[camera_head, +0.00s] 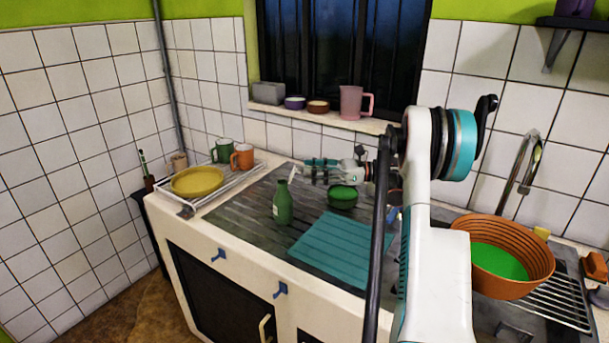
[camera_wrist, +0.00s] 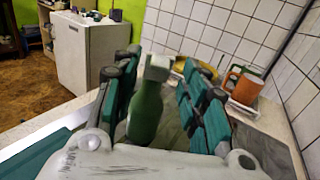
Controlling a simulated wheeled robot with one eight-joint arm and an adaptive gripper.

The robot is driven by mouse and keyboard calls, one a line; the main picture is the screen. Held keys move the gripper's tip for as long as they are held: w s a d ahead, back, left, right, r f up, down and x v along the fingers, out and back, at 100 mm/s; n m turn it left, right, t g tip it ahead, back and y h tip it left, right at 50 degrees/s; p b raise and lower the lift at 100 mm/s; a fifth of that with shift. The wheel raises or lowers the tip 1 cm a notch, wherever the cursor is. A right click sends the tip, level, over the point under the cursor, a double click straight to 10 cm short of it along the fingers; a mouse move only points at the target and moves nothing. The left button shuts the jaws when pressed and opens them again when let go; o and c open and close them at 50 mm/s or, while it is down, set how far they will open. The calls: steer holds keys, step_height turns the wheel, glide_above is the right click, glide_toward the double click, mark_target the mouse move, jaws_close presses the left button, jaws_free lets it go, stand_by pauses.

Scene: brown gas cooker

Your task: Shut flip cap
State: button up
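The green bottle (camera_head: 283,207) stands upright on the dark counter, left of the teal board. Its pale flip cap (camera_head: 293,172) sticks up at a tilt from the neck and looks open. My gripper (camera_head: 307,172) is beside the cap on its right, at about cap height, pointing left. In the wrist view, the bottle (camera_wrist: 145,115) and cap (camera_wrist: 158,67) show between the two spread teal fingers of my gripper (camera_wrist: 163,75). The gripper is open and holds nothing. Whether a finger touches the cap cannot be told. The bottle's base is hidden in the wrist view.
A teal board (camera_head: 335,248) lies in front of a green bowl (camera_head: 343,197), which is close below my gripper. A rack with a yellow bowl (camera_head: 197,181) and orange mug (camera_head: 242,157) stands left. An orange colander (camera_head: 508,262) is at the sink on the right.

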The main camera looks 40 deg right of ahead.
steer(key=shift+x, duration=1.35)
steer(key=shift+c, duration=0.2)
steer(key=c, duration=0.8)
steer(key=shift+o, duration=0.2)
